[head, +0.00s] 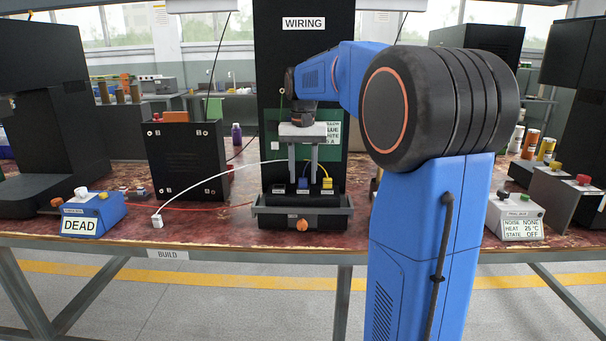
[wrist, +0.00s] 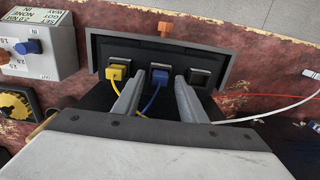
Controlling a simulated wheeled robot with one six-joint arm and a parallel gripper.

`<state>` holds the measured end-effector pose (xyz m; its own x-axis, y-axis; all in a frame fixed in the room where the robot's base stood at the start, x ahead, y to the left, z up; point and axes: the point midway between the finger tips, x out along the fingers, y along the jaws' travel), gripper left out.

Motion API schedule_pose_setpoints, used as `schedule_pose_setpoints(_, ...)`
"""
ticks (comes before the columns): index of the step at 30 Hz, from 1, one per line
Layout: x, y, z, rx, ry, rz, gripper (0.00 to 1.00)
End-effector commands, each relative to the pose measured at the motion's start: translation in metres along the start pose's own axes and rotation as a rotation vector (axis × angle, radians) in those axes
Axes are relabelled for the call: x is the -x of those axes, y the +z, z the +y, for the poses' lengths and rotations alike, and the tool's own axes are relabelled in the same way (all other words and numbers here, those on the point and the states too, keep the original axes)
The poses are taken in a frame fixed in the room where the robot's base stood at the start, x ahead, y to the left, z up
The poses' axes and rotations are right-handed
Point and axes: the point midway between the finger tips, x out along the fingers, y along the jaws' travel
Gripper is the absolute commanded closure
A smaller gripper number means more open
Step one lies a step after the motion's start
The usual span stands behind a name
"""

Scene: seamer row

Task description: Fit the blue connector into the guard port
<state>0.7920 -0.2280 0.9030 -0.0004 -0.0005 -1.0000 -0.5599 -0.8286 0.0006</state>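The blue connector (head: 303,183) sits at the middle port of a dark port block (head: 270,200). In the wrist view the blue connector (wrist: 159,76) has its blue cable trailing toward me. I cannot tell how deep it is seated. My gripper (head: 303,170) points down at the block. In the wrist view my gripper (wrist: 159,82) has its fingers apart, one on each side of the blue connector, with gaps showing. A yellow connector (wrist: 117,72) is at the left port there. The right port (wrist: 200,78) looks empty. Which port is the guard port is not readable.
A white cable ends in a loose white plug (head: 157,221) on the bench. The block's front tray has an orange knob (head: 302,225). A blue box marked DEAD (head: 92,214) stands left, a grey status box (head: 515,216) right. A black panel marked WIRING (head: 303,60) rises behind.

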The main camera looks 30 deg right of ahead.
Motion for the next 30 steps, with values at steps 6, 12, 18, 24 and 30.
schedule_pose_setpoints(6,0.023,-0.001,0.000,0.000,-0.001,0.003,0.62)
schedule_pose_setpoints(12,0.062,-0.001,0.000,0.000,-0.001,0.003,0.62)
schedule_pose_setpoints(18,0.097,-0.001,0.000,0.000,-0.001,0.002,0.62)
schedule_pose_setpoints(24,0.117,0.000,0.000,0.000,0.000,0.001,0.62)
schedule_pose_setpoints(30,0.122,0.000,0.000,0.000,0.000,0.000,0.62)
